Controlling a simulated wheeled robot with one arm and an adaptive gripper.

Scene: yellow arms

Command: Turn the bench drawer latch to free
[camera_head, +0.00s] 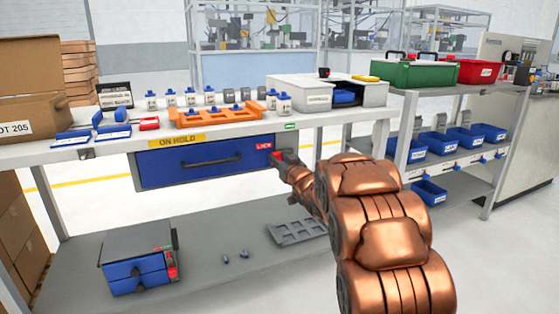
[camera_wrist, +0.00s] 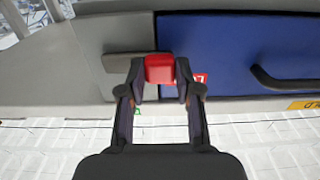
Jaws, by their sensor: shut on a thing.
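The blue bench drawer (camera_head: 215,170) hangs under the bench top and looks closed, its dark handle (camera_head: 210,163) across the front. At its right end is a red "LOCK" label (camera_head: 264,146). A small green label (camera_head: 291,126) is on the bench edge above. The red latch (camera_wrist: 159,68) sits between my gripper's fingertips in the wrist view, at the seam of the drawer and a grey plate (camera_wrist: 122,66). My gripper (camera_head: 283,159) is shut on the latch. The fingers hide the latch's sides and part of the red label, so its exact angle is unclear.
The bench top (camera_head: 90,150) above carries an orange rack (camera_head: 215,116), several small bottles and blue trays. A lower shelf (camera_head: 210,262) holds a blue-drawered box (camera_head: 140,262) and a grey tray (camera_head: 297,231). A shelf unit with blue bins stands right.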

